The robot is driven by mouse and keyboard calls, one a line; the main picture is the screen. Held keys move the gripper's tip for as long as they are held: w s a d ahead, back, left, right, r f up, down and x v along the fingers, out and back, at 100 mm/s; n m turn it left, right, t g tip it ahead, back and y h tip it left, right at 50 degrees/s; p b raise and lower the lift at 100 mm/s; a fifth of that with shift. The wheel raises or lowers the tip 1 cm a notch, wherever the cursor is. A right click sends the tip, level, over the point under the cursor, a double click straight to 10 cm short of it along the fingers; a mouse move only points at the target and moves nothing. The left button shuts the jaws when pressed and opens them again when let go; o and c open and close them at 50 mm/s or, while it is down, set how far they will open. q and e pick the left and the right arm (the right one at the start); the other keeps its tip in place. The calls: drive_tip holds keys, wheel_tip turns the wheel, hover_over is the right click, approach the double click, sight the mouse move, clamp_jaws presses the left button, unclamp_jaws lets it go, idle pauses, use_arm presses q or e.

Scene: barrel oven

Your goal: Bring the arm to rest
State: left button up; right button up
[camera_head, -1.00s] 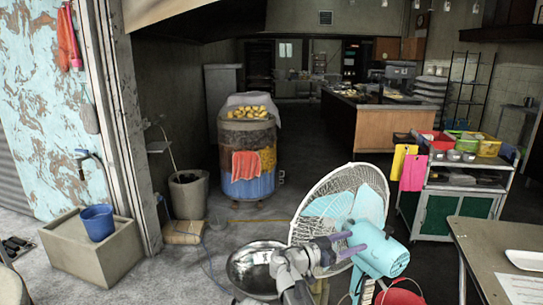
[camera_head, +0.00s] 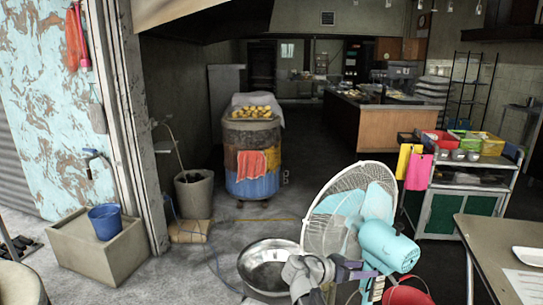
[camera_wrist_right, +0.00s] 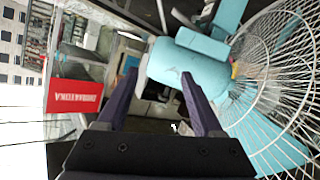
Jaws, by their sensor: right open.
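My right gripper (camera_head: 352,268) is at the bottom centre of the head view, in front of a fan with a white wire cage (camera_head: 322,232) and a light blue motor (camera_head: 388,246). In the right wrist view my right gripper (camera_wrist_right: 158,92) has its two dark fingers spread wide with nothing held between them. The fan motor (camera_wrist_right: 188,68) shows beyond the fingertips in that view. I cannot tell whether a finger touches the fan. My left gripper is not in view.
A metal bowl (camera_head: 268,262) is left of my right gripper. A barrel oven (camera_head: 250,178) stands behind on the floor. A cart (camera_head: 462,195) and a table (camera_head: 490,245) are at the right. A basin (camera_head: 98,250) with a blue bucket (camera_head: 105,222) is at the left.

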drive_tip(key=s+a+f+n+g+y, duration=0.3)
drive_tip(key=s+f+n+y, duration=0.5)
drive_tip(key=s+f, duration=0.4)
drive_tip(key=s+a+f+n+g+y, duration=0.1)
drive_tip(key=s+a+f+n+y, duration=0.2)
drive_tip(key=a, duration=0.5)
drive_tip(key=s+a+n+g+y, duration=0.1)
drive_tip(key=s+a+n, duration=0.4)
drive_tip(key=a, duration=0.4)
wheel_tip(320, 180, up, 18)
drive_tip(key=m+p, duration=0.1)
drive_tip(key=p, duration=1.6)
drive_tip(key=shift+s+p, duration=0.35)
drive_tip(key=shift+f, duration=0.15)
drive_tip(key=shift+c, duration=0.2)
